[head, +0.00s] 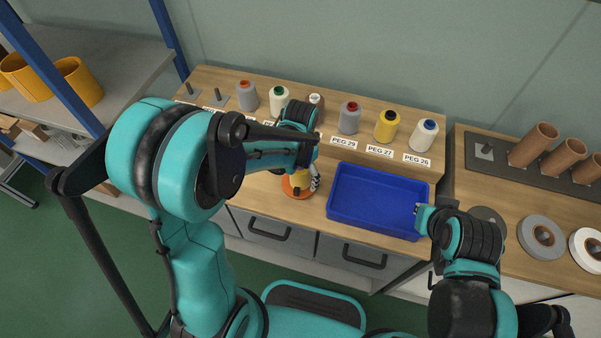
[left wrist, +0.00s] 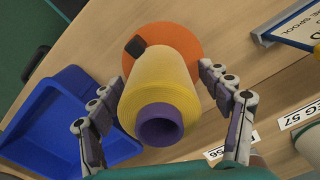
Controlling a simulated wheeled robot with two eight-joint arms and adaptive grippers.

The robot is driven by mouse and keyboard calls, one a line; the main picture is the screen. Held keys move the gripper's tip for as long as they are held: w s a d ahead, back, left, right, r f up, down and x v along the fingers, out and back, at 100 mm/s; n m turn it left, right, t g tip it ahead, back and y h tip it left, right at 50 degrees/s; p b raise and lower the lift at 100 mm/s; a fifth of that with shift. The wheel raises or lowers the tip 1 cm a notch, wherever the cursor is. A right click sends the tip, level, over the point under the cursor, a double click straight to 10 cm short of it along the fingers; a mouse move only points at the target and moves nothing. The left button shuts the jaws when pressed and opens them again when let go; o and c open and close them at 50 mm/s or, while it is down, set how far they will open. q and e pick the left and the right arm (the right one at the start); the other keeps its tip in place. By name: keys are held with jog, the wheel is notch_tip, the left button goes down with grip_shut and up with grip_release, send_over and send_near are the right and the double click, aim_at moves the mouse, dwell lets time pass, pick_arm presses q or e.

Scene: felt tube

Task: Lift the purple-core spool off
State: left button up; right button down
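The purple-core spool (left wrist: 158,95) is a yellow cone of thread with a purple core end facing the left wrist camera. It stands on an orange disc (left wrist: 185,42) on the wooden bench; in the head view the disc (head: 297,191) shows, and my arm mostly hides the spool. My left gripper (left wrist: 160,76) is open, with one finger on each side of the spool and narrow gaps visible. In the head view the left gripper (head: 306,180) is over the disc. My right gripper (head: 424,214) is at the right edge of the blue tray; its opening is unclear.
The empty blue tray (head: 340,208) lies right of the disc. Behind stands a row of spools, including a red-core grey one (head: 349,117), a black-core yellow one (head: 386,125) and a blue-core white one (head: 424,134), above peg labels. Bare pegs (head: 217,98) are at the left end.

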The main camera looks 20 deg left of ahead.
aim_at(300, 174)
pick_arm(q)
jog(key=c, duration=1.4)
jog(key=shift+r+p, duration=2.65)
jog(key=shift+r, duration=0.9)
